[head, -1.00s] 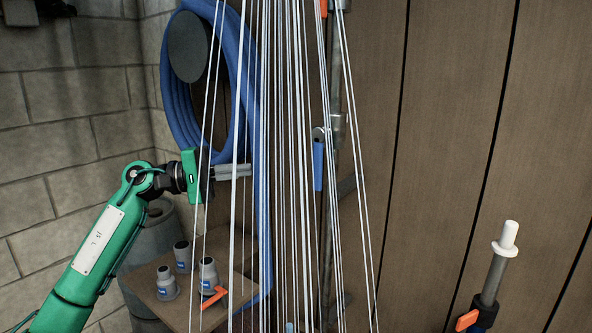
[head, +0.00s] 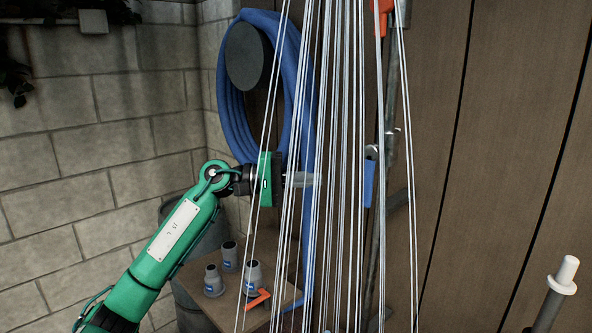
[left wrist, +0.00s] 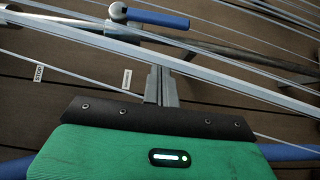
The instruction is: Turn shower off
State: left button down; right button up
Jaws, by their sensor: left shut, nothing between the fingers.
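The shower's grey pipe (head: 390,140) runs up the wooden wall behind white streams of water (head: 345,230). A blue lever handle (head: 369,184) hangs down from a metal valve on it. The handle also shows at the top of the left wrist view (left wrist: 158,18). My left gripper (head: 312,180) is shut and empty, among the water streams to the left of the blue handle and apart from it. Its closed fingers show in the left wrist view (left wrist: 161,86), below the handle in the picture. Small labels, one reading STOP (left wrist: 38,73), are on the wall. My right gripper is out of view.
A coiled blue hose (head: 232,110) hangs behind my left gripper. Below stands a small wooden table (head: 205,312) with several grey cups and an orange item (head: 257,299). A grey barrel (head: 187,315) is by it. A white-topped post (head: 563,275) is at lower right.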

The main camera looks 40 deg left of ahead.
aim_at(373, 175)
pick_arm(q)
jog(key=w+d+p, duration=0.2)
jog(key=d+p, duration=0.3)
jog(key=d, duration=0.2)
jog(key=shift+w+d+p, duration=0.15)
jog(key=shift+d+p, duration=0.15)
jog(key=shift+d, duration=0.1)
